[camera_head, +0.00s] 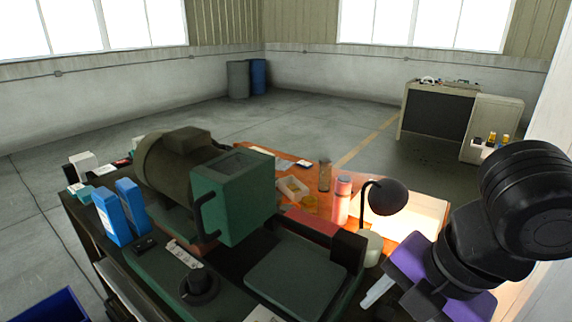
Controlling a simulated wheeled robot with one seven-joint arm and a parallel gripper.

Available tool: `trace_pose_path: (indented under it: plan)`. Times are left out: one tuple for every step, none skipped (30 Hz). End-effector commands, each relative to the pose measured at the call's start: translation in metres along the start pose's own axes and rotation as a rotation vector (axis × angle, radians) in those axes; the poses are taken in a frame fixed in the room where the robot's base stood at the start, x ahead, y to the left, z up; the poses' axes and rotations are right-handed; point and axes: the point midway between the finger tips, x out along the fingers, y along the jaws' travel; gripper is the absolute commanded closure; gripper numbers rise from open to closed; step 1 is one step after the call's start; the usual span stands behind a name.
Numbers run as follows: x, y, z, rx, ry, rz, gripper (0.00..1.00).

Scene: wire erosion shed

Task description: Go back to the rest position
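My arm shows at the right edge, with black rounded joints and a purple section below them. My gripper (379,291) seems to be at the lower right, where one pale finger-like tip sticks out from the purple part. The rest of it is hidden behind the arm or cut off, so its opening does not show. It is close to the front right part of the workbench (425,213), near the base of a black desk lamp (386,197). I see nothing held.
A green machine (235,195) with a grey motor fills the bench's middle. Two blue cartons (118,215) stand left of it. A pink-and-white bottle (341,200) stands near the lamp. A blue bin (50,308) is at lower left. Open floor (300,125) lies behind.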

Motion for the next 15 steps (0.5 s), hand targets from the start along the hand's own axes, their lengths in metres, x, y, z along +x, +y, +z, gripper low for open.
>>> trace_pose_path:
  plan:
    - [-0.002, 0.014, -0.002, 0.027, 0.010, 0.061, 0.46]
    - [-0.004, 0.022, -0.004, 0.044, 0.018, 0.099, 0.46]
    - [-0.006, 0.034, -0.006, 0.068, 0.030, 0.153, 0.46]
    - [-0.009, 0.043, -0.009, 0.085, 0.042, 0.193, 0.46]
    - [-0.011, 0.052, -0.012, 0.101, 0.056, 0.234, 0.46]
    - [-0.016, 0.066, -0.016, 0.126, 0.078, 0.294, 0.46]
    - [-0.020, 0.076, -0.020, 0.143, 0.098, 0.340, 0.46]
    - [-0.025, 0.087, -0.024, 0.163, 0.121, 0.389, 0.46]
    - [-0.032, 0.101, -0.029, 0.191, 0.155, 0.457, 0.46]
    - [-0.039, 0.112, -0.033, 0.212, 0.183, 0.509, 0.46]
    - [-0.046, 0.122, -0.037, 0.234, 0.213, 0.562, 0.46]
    - [-0.057, 0.136, -0.042, 0.265, 0.258, 0.635, 0.46]
    - [-0.066, 0.146, -0.046, 0.291, 0.295, 0.690, 0.46]
    - [-0.076, 0.155, -0.050, 0.316, 0.333, 0.747, 0.46]
    - [-0.089, 0.167, -0.053, 0.351, 0.385, 0.820, 0.46]
